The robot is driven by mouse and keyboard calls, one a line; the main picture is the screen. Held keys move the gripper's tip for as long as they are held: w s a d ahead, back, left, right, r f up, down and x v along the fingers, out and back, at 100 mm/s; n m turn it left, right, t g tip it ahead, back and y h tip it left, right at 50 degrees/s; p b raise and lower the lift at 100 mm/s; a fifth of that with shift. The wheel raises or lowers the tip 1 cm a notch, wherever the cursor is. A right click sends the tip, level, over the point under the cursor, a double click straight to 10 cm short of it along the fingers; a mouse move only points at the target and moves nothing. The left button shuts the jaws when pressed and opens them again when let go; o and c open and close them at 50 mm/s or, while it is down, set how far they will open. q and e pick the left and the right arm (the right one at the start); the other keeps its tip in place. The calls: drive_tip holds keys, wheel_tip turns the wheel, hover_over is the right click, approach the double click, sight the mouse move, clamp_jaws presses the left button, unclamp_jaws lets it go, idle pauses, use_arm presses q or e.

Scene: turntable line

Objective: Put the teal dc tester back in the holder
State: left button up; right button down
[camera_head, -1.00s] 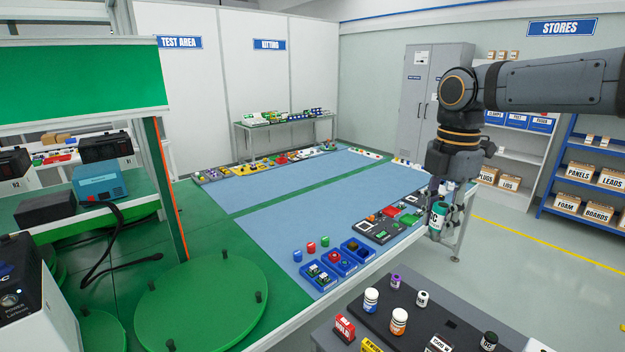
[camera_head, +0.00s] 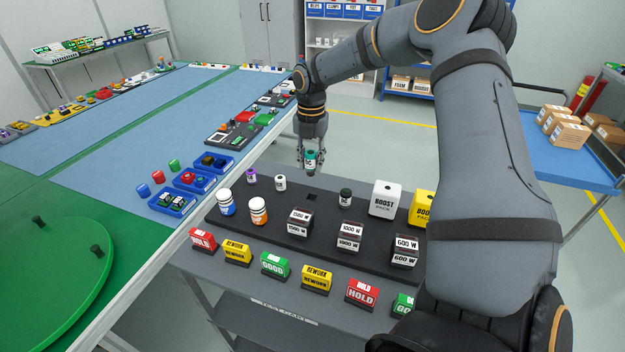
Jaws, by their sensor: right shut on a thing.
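The teal dc tester (camera_head: 310,158) is a small cylinder with a teal body and a dark lower end. My right gripper (camera_head: 312,152) is shut on it, pointing down, and holds it above the dark holder (camera_head: 328,221). An empty square hole (camera_head: 311,197) shows in the holder just below the tester, between a white small cylinder (camera_head: 280,183) and a black one (camera_head: 345,198). The tester looks apart from the holder. My left gripper is not in view.
The holder also bears a purple-topped cylinder (camera_head: 251,176), blue-banded (camera_head: 226,203) and orange-banded (camera_head: 258,211) bottles, and a white boost pack (camera_head: 384,199). Coloured sign blocks, such as a green one (camera_head: 274,265), line the front. Blue trays (camera_head: 172,203) sit on the table at left.

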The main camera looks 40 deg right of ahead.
sight(312, 171)
drive_tip(key=shift+n, duration=0.4)
drive_tip(key=f, duration=0.4)
drive_tip(key=shift+w+d+b, duration=0.2)
drive_tip(key=shift+d+b, duration=0.1)
drive_tip(key=shift+b, duration=0.1)
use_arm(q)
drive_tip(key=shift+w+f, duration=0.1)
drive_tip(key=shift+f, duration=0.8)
use_arm(e)
drive_tip(key=shift+d+f, duration=0.15)
drive_tip(key=shift+f, duration=0.1)
use_arm(q)
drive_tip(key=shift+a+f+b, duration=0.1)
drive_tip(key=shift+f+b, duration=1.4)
drive_tip(key=shift+b, duration=0.05)
use_arm(e)
drive_tip(key=shift+f, duration=2)
use_arm(q)
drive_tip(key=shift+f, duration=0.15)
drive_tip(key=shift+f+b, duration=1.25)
drive_tip(key=shift+b, duration=0.1)
use_arm(e)
drive_tip(key=shift+f, duration=1.4)
drive_tip(key=c, duration=0.9)
unclamp_jaws()
drive_tip(key=shift+r, duration=0.1)
